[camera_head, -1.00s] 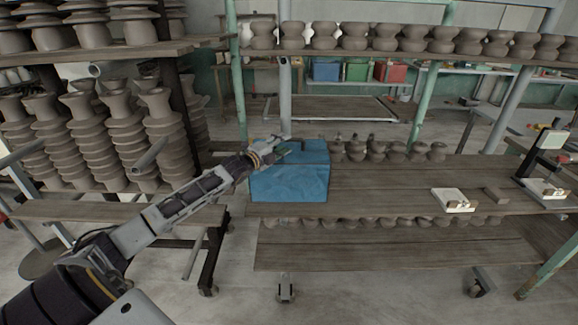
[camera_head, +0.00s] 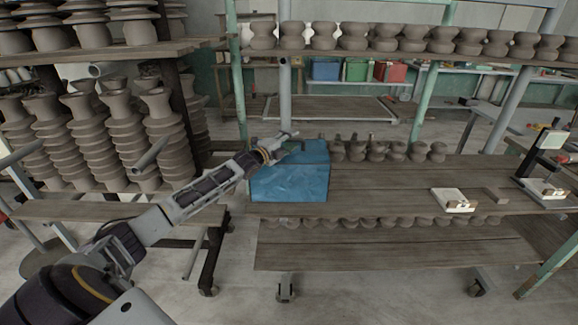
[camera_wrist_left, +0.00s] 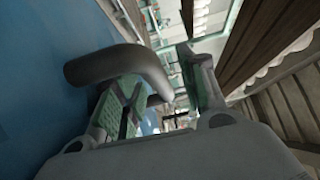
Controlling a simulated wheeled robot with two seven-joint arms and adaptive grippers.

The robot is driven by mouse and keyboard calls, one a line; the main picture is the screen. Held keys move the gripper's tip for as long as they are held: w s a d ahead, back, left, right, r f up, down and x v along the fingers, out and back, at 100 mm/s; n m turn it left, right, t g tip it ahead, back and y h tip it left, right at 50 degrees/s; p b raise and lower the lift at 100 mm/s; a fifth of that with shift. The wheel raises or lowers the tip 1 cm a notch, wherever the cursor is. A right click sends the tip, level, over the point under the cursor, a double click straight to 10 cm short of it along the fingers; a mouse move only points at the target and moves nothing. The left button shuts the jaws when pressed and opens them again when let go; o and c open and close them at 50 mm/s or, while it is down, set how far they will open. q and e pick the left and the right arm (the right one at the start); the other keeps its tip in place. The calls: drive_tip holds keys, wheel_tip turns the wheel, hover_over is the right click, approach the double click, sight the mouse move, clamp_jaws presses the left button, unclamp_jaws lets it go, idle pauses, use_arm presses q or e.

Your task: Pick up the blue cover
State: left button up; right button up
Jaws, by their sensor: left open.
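The blue cover (camera_head: 290,183) is box-shaped and sits at the left end of the wooden table. My left gripper (camera_head: 291,142) is open over its top, and the arm hides part of the upper left edge. In the left wrist view the blue surface (camera_wrist_left: 40,95) fills the left side, beside the open fingers (camera_wrist_left: 165,95). A dark grey curved bar (camera_wrist_left: 115,65) crosses near the left finger; it looks like a handle, but I cannot tell whether it lies between the fingers. My right gripper is not in view.
Clay pieces (camera_head: 376,151) line the table's back edge. White devices (camera_head: 453,200) stand to the right, and the tabletop middle (camera_head: 380,190) is clear. Stacked clay forms (camera_head: 120,140) crowd the left shelves. A green post (camera_head: 238,90) stands behind the cover.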

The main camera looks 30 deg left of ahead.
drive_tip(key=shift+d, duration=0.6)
use_arm(q)
drive_tip(key=shift+c, duration=0.5)
drive_tip(key=c, duration=0.7)
clamp_jaws()
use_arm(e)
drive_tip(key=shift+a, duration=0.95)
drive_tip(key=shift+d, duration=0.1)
